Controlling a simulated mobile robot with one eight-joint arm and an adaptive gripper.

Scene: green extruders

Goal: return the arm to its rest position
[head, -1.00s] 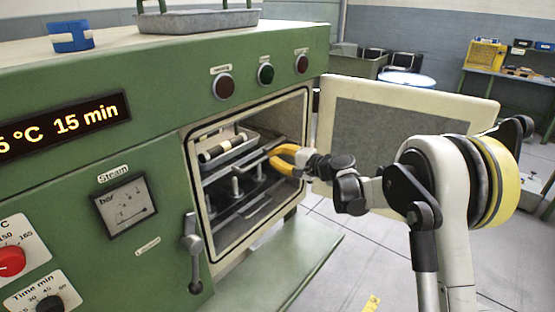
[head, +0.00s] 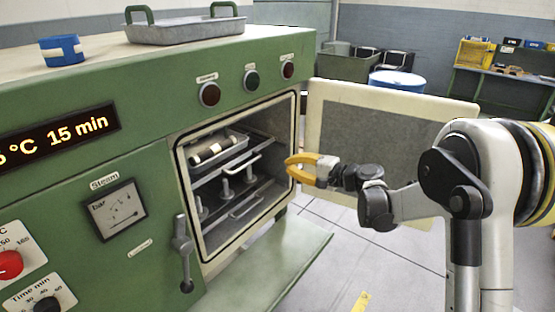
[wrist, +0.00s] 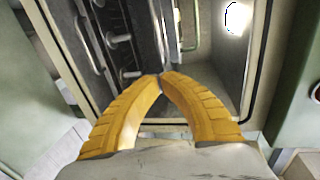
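My gripper (head: 287,166) has yellow fingers and is at the right side of the open chamber's mouth in the head view. In the wrist view my gripper (wrist: 161,77) has its fingertips together with nothing between them. My arm reaches in from the right, bent, beside the open door. The chamber (head: 291,125) of the green machine holds a tray (head: 243,141) with pale and dark cylindrical pieces on its upper level. The gripper appears clear of the tray.
The open door (head: 330,105) stands close behind my gripper and arm. A lower green flap (head: 290,265) juts out under the chamber. A metal tray (head: 185,33) and a blue object (head: 62,50) sit on top of the machine. Floor to the right is clear.

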